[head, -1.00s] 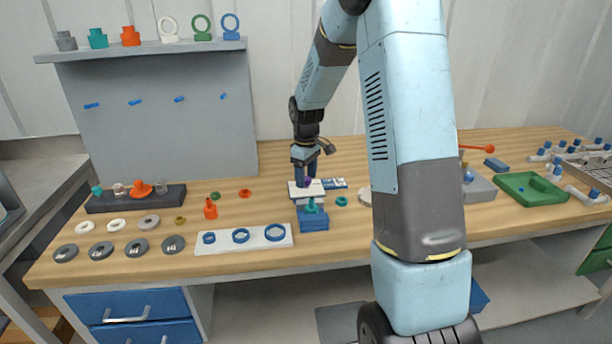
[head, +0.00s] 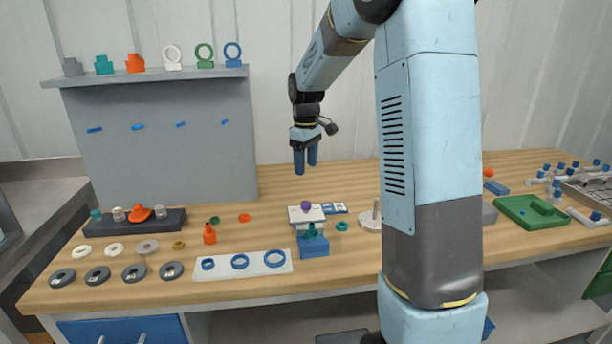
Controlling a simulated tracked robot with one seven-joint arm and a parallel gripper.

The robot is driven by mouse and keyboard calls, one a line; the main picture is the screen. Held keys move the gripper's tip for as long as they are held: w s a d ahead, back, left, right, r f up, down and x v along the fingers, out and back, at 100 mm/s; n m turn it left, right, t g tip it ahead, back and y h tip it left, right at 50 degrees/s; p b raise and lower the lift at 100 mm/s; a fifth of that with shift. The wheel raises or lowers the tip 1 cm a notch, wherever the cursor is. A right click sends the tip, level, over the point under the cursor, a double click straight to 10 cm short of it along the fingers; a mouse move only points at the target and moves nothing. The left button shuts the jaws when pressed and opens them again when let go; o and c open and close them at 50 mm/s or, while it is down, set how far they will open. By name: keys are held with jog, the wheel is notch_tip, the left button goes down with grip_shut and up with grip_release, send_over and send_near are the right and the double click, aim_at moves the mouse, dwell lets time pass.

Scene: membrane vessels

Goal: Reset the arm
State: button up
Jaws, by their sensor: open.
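My gripper (head: 306,170) hangs above the workbench (head: 400,250), fingers pointing down. Its two blue fingers are apart with nothing between them. Below it, apart from it, a small white stand (head: 307,214) carries a purple piece (head: 306,205) on top. In front of that is a blue block (head: 313,246) with a teal piece (head: 311,231) on it. My arm crosses the right middle of the view and hides part of the bench.
A white plate with blue rings (head: 242,264) lies at the front. Grey discs (head: 97,275) and an orange bottle (head: 209,234) are at left. A shelf (head: 150,76) stands behind at left. A green tray (head: 530,212) and a rack (head: 590,185) are at right.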

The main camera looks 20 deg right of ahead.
jog(key=shift+r, duration=0.45)
jog(key=s+a+r+m+t, duration=0.1)
jog(key=s+r+m, duration=0.1)
jog(key=s+r, duration=0.45)
jog(key=s+a+r+m+t, duration=0.1)
jog(key=s+r+m+t, duration=0.15)
jog(key=s, duration=0.75)
jog(key=s+a+m+t, duration=0.1)
jog(key=s+m+t, duration=0.1)
jog(key=s, duration=1.4)
jog(key=shift+s+m, duration=0.35)
jog(key=shift+m, duration=0.4)
